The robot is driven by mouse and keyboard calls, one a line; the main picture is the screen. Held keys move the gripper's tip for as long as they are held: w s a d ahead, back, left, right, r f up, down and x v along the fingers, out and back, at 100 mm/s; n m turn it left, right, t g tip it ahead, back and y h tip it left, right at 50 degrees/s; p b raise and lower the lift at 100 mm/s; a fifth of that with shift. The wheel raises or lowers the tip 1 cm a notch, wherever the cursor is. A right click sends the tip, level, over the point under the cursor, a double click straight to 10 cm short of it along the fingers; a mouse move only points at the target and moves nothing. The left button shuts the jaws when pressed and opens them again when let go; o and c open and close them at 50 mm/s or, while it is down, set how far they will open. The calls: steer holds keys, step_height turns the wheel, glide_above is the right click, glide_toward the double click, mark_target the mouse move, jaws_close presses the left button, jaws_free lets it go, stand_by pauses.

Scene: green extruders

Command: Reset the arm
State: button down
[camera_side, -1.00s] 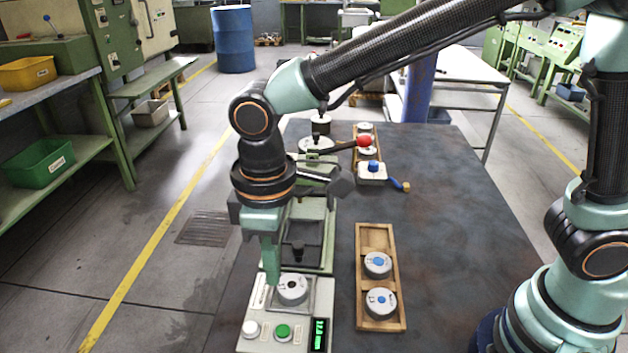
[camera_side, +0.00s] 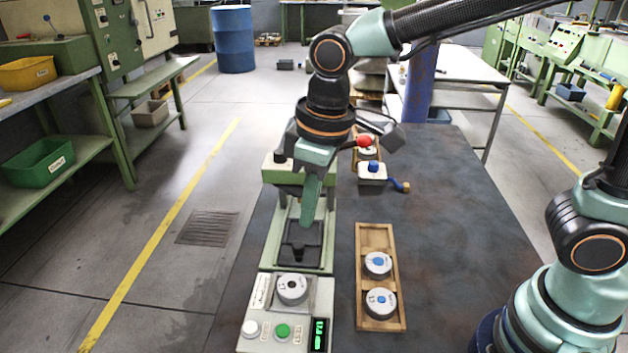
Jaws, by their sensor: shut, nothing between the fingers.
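My gripper (camera_side: 308,218) hangs in the air over the green machine (camera_side: 303,258), above its dark recessed slide. Its fingers are together with nothing between them, and they point down and slightly left. A grey round piece with a dark centre hole (camera_side: 292,288) sits on the machine's front part, apart from the gripper. The arm partly hides the back of the machine.
A wooden tray (camera_side: 363,236) holds two grey discs with blue centres (camera_side: 378,264). The table's right side (camera_side: 460,230) is clear.

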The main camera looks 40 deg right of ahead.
steer(key=s+d+r+m+t, duration=0.1)
steer(key=d+r+m+t, duration=0.1)
steer(key=d, duration=0.7)
steer(key=s+d+r+m+t, duration=0.2)
steer(key=d+m, duration=0.2)
steer(key=d, duration=0.5)
steer(key=shift+s+d+m+h, duration=0.2)
steer(key=shift+d+m+h, duration=0.1)
steer(key=shift+h, duration=0.1)
